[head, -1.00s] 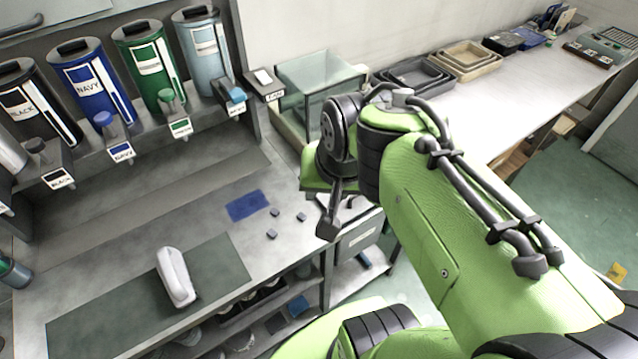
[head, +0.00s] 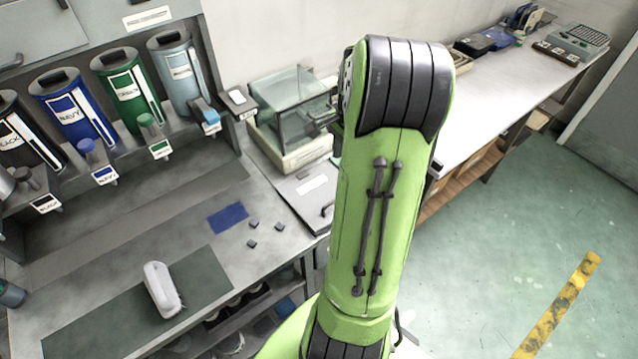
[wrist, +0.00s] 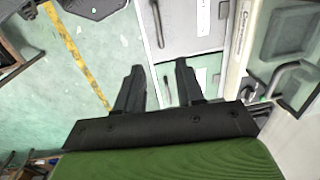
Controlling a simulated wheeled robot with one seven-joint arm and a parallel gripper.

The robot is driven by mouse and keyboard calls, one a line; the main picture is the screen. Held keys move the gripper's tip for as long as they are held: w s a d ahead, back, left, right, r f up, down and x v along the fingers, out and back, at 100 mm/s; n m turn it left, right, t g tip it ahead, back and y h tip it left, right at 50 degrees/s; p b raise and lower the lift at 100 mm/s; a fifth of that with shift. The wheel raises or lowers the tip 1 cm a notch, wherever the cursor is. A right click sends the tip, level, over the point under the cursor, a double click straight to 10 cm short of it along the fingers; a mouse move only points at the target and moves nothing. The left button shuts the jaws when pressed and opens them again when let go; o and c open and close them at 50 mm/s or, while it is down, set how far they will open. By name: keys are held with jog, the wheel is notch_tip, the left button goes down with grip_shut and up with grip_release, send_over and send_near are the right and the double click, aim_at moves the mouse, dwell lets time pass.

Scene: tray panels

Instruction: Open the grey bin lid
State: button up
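A flat grey lid (head: 292,181) with a white label and a dark bar handle (head: 327,210) lies at the right end of the workbench, beside my arm. It appears closed. In the wrist view, what looks like the same grey lid (wrist: 186,42) is at the top centre, with its label and handle (wrist: 157,22). My gripper (wrist: 158,72) has its two dark fingers spread apart with nothing between them. The fingers point toward the lid's handle side and do not appear to touch it.
A glass-sided balance (head: 290,150) stands just behind the lid. Coloured canisters line the back shelf at left. A white stapler-like object (head: 162,290), a blue patch (head: 228,218) and small dark cubes lie on the bench. Green floor with a yellow stripe (head: 560,305) is open at right.

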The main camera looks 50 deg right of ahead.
jog(key=f, duration=0.5)
jog(key=f+b, duration=0.1)
jog(key=f, duration=0.4)
jog(key=w+f+b, duration=0.1)
jog(key=f, duration=0.5)
jog(key=shift+w, duration=0.1)
jog(key=shift+r, duration=0.1)
grip_shut()
